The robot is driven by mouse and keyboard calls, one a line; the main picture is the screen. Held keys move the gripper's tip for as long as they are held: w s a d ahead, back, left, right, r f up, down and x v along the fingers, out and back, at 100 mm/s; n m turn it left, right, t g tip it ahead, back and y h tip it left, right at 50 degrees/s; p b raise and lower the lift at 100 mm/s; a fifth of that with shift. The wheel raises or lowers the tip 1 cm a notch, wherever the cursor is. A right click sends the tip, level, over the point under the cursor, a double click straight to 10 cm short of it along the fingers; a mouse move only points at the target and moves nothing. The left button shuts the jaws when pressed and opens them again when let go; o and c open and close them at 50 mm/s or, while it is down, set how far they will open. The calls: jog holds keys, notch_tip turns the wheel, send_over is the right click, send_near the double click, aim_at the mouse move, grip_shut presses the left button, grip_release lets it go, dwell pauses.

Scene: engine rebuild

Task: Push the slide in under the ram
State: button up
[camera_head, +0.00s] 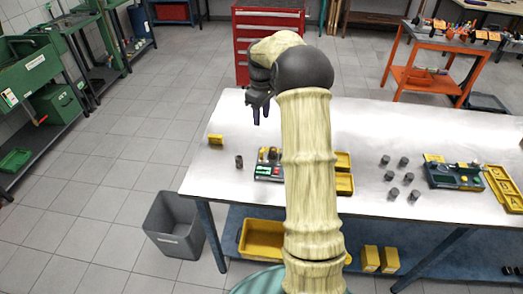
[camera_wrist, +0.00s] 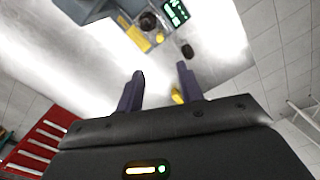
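A small bench device (camera_head: 264,173) with a green panel stands on the white table, left of my arm and partly hidden by it. In the wrist view its green panel (camera_wrist: 176,12), a dark round part (camera_wrist: 148,20) and a yellow plate (camera_wrist: 138,38) show at the top. I cannot tell which part is the slide or the ram. My gripper (camera_head: 261,115) is over the table, behind the device in the head view and apart from it. In the wrist view its two fingers (camera_wrist: 162,85) are spread with nothing held between them.
A dark cylinder (camera_head: 239,161) and a yellow block (camera_head: 215,140) stand left of the device. Yellow trays (camera_head: 343,184), several dark cylinders and a second dark device (camera_head: 455,178) are to the right. The table's left part is mostly clear.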

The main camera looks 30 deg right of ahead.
aim_at(261, 151)
notch_tip(261, 151, down, 17)
jog(key=p, duration=0.3)
jog(key=shift+r, duration=0.15)
grip_shut()
